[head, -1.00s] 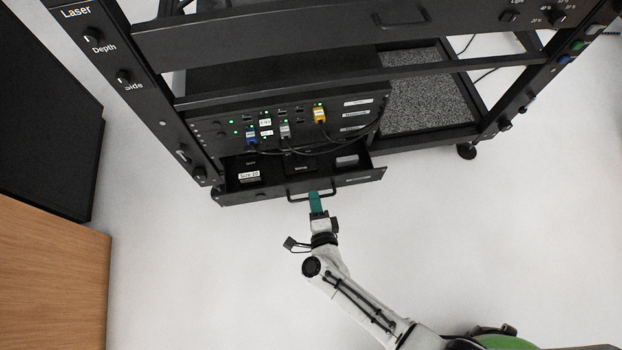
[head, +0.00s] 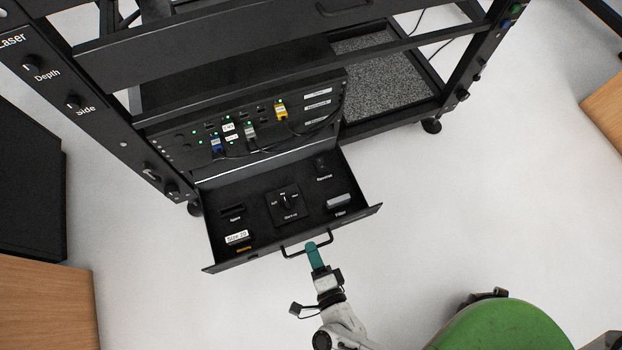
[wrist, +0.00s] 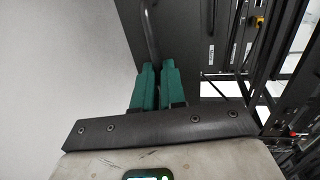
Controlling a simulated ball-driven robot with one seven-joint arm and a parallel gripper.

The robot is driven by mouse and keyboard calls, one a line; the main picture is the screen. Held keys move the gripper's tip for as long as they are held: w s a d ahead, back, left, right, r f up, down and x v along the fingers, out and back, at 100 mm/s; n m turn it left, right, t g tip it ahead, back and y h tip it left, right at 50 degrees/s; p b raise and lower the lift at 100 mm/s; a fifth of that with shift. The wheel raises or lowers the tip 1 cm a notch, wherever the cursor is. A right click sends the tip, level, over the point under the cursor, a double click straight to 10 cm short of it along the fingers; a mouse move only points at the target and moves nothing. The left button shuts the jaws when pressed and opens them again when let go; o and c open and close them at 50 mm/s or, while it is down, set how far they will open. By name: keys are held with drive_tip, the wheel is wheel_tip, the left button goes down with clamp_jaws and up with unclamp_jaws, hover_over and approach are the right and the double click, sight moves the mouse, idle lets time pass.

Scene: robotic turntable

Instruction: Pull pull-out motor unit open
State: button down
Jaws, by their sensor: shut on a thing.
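The pull-out motor unit (head: 262,214) is a black drawer low in the black rack, and it stands well out from the rack in the head view. Its inside shows a central switch panel, small slots and white labels. A black bar handle (head: 292,252) sits on its front face. My gripper (head: 314,250) has teal fingers and is at the right part of this handle. In the wrist view the teal fingers (wrist: 159,82) are close together around the curved handle bar (wrist: 150,35). The exact contact is partly hidden by the fingers.
Above the drawer is a panel with blue, grey and yellow plugs (head: 281,111) and cables. A black rack post with knobs (head: 73,101) stands at left. A wooden cabinet (head: 45,305) is at lower left.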

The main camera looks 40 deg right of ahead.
drive_tip(key=c, duration=1.2)
unclamp_jaws()
drive_tip(key=shift+s, duration=0.1)
drive_tip(key=p+v, duration=0.2)
drive_tip(key=v, duration=0.8)
drive_tip(key=shift+s+a, duration=0.15)
drive_tip(key=shift+s, duration=0.15)
drive_tip(key=shift+r, duration=0.1)
